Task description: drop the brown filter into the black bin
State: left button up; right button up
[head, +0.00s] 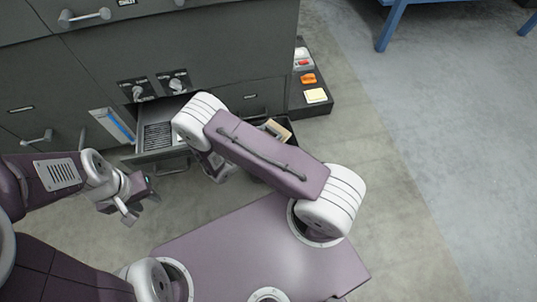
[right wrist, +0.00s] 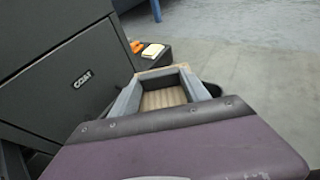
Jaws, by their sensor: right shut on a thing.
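The brown filter (head: 278,131) shows as a small tan piece beyond my right forearm in the head view. In the right wrist view the filter (right wrist: 163,98) has tan ribs and a pale frame and sits between the two grey fingers of my right gripper (right wrist: 160,92), which is shut on it. In the head view my forearm hides the right gripper. The black bin (head: 293,128) shows as a dark rim around the filter in the head view; most of it is hidden, so I cannot tell the filter's height over it.
A dark grey cabinet (head: 60,85) with knobs and handles fills the back left. A drawer (head: 160,138) stands open with a dark slotted part inside. A low dark ledge (head: 318,108) holds red, orange and yellow items. The floor at right is clear; a blue frame (head: 390,27) stands far back.

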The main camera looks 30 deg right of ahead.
jog(key=shift+f, duration=0.45)
pick_arm(q)
jog(key=shift+f, duration=0.35)
pick_arm(e)
jog(key=shift+r, duration=0.1)
jog(key=o, duration=1.5)
jog(key=shift+a+r+p, duration=0.25)
jog(key=shift+p, duration=0.05)
pick_arm(q)
notch_tip(320, 180, up, 5)
jog(key=p, duration=0.4)
pick_arm(e)
jog(key=v, duration=0.8)
jog(key=shift+s+a+f, duration=0.1)
jog(key=shift+s+a, duration=0.1)
jog(key=shift+s, duration=0.05)
